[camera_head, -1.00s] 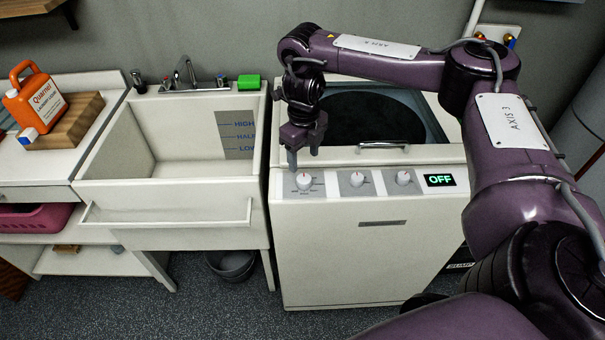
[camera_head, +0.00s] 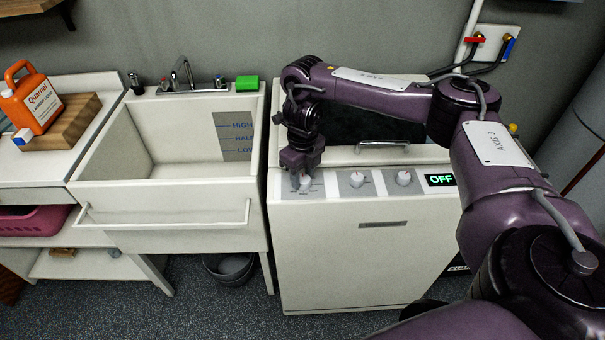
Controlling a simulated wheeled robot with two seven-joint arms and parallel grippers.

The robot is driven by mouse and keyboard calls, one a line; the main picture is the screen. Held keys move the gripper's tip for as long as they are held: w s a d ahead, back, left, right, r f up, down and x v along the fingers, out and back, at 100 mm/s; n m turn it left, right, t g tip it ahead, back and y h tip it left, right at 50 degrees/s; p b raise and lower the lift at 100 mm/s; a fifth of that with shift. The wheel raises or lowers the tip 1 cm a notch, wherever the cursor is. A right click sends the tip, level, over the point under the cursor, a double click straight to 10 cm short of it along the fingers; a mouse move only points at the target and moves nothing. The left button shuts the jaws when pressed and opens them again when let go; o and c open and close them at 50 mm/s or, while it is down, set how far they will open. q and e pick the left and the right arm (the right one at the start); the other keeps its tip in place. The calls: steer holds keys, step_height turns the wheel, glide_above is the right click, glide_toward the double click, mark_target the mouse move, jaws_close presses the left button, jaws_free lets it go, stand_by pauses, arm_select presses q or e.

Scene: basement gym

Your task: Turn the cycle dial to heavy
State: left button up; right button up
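The white washer (camera_head: 361,250) stands right of the sink, with three dials along its front top panel. The left dial (camera_head: 305,183) is white on a grey plate with small print too small to read. The middle dial (camera_head: 356,179) and the right dial (camera_head: 403,177) are similar. A display (camera_head: 440,180) reads OFF in green. My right gripper (camera_head: 300,182) points down at the left dial, its fingers at or around the dial and partly covering it. I cannot tell whether the fingers touch it or how far apart they are. My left gripper is not in view.
A white sink (camera_head: 165,215) with a front rail stands left of the washer. An orange detergent jug (camera_head: 33,100) sits on a wooden block at the far left. A green sponge (camera_head: 247,83) lies on the sink's back edge. A dark bucket (camera_head: 229,268) stands below.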

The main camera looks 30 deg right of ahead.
steer(key=c, duration=0.4)
steer(key=shift+c, duration=0.2)
